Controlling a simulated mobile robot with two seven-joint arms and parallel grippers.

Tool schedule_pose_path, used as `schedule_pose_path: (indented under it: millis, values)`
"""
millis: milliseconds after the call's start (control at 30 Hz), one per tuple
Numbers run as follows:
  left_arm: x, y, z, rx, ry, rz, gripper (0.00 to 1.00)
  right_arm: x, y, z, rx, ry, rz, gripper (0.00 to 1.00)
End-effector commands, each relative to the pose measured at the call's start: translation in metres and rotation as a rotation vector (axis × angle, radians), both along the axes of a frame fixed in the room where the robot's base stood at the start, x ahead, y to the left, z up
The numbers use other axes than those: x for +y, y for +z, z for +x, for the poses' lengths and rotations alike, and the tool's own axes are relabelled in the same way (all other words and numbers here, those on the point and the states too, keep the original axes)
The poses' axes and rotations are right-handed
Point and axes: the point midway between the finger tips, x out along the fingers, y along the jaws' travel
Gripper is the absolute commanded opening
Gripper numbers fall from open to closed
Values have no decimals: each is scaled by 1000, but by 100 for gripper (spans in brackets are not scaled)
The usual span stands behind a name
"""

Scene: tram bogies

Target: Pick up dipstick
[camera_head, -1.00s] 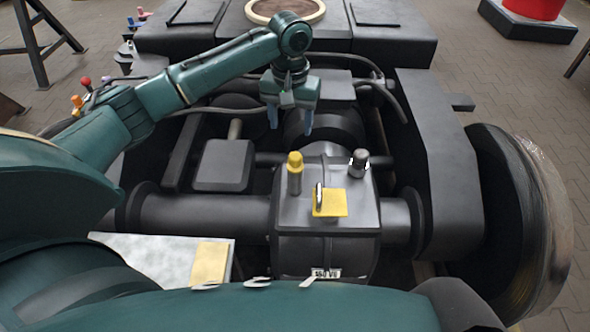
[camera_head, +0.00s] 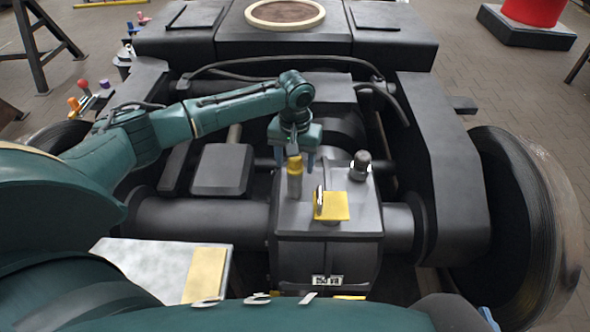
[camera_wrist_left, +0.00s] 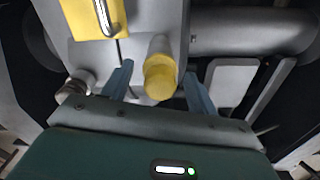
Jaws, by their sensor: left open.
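The dipstick (camera_head: 295,180), with a yellow cap on a short stem, stands upright on top of the dark gearbox housing (camera_head: 325,250). My left gripper (camera_head: 295,163) is open, pointing down at the dipstick's cap. In the left wrist view, the yellow cap (camera_wrist_left: 160,82) lies between the two blue fingers of my left gripper (camera_wrist_left: 158,70), with gaps on both sides. A small blue piece at the bottom right edge of the head view looks like a finger of my right gripper (camera_head: 488,318); its opening does not show.
A yellow plate (camera_head: 334,207) with a metal loop and a grey knurled cap (camera_head: 360,165) sit close by on the housing. A wheel (camera_head: 520,225) stands at right. A light tray (camera_head: 150,262) with a yellow patch lies at lower left. Hoses and frame beams surround the housing.

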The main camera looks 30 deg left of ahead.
Motion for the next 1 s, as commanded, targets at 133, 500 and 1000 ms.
schedule_pose_path:
  millis: [133, 500, 1000]
  values:
    - [0, 0, 0, 0, 0, 0, 59, 0, 2, 3, -9, 0, 0, 64]
    - [0, 0, 0, 0, 0, 0, 29, 0, 3, 3, -11, 1, 2, 64]
    - [0, 3, 0, 0, 0, 0, 9, 0, 2, 0, -4, 0, 3, 64]
